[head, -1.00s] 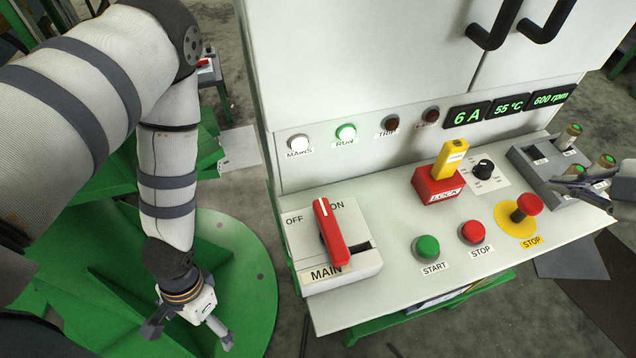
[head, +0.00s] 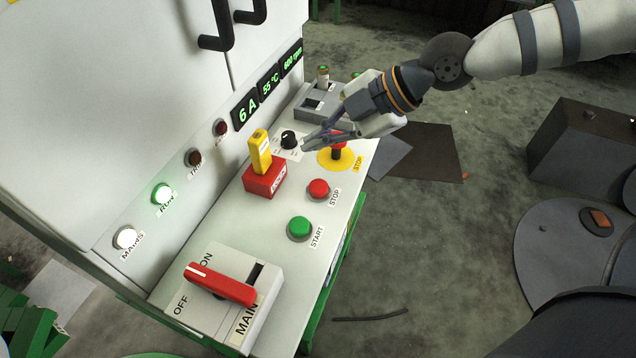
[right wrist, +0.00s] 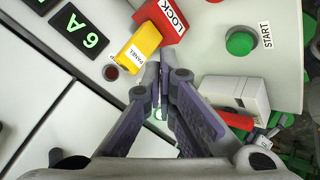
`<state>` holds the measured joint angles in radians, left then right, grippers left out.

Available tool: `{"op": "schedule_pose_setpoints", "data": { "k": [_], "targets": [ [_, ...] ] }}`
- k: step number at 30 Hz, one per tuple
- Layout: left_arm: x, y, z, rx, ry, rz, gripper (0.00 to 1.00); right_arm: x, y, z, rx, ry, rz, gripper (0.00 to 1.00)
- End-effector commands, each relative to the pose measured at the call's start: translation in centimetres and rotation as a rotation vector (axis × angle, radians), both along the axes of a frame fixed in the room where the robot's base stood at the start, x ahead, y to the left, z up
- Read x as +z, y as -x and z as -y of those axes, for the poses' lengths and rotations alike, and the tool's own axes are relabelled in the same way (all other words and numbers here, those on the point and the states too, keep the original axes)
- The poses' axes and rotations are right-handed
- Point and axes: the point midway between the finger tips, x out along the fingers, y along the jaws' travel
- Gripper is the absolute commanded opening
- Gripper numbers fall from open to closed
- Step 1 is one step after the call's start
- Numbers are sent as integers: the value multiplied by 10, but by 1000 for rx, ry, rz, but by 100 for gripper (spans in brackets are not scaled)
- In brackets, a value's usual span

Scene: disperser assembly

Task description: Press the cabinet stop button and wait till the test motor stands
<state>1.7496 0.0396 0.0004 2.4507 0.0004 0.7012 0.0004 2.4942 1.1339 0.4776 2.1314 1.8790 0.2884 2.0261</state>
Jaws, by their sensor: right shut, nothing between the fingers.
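The red STOP button (head: 318,188) sits on the cabinet's sloping panel beside the green START button (head: 300,228). A red mushroom stop (head: 337,152) on a yellow disc stands farther back, partly hidden by my right gripper. My right gripper (head: 304,146) is shut and empty, above the panel near the black dial (head: 289,139), apart from the STOP button. In the right wrist view its closed fingertips (right wrist: 157,84) show near the yellow key. The green RUN lamp (head: 161,195) is lit and the speed display (head: 291,60) reads 600 rpm. I cannot make out the test motor. My left gripper is out of view.
A red lock block (head: 264,180) with a yellow key stands up from the panel behind the buttons. The MAIN switch (head: 220,285) with its red handle is at the near end. A grey holder (head: 325,112) is at the far end.

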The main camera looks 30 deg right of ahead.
Motion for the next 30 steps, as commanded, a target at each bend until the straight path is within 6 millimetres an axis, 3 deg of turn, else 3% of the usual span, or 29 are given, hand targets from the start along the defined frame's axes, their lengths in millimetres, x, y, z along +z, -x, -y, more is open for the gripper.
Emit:
{"op": "schedule_pose_setpoints", "data": {
  "k": [13, 21, 30],
  "targets": [
    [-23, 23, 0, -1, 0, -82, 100, -66, 1, 0, 3, 4, -9, 0],
    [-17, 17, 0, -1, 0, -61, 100, -84, 0, 0, 2, 2, -2, 0],
    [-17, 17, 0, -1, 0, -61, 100, -87, 0, 0, 0, 0, -1, 0]
  ]
}}
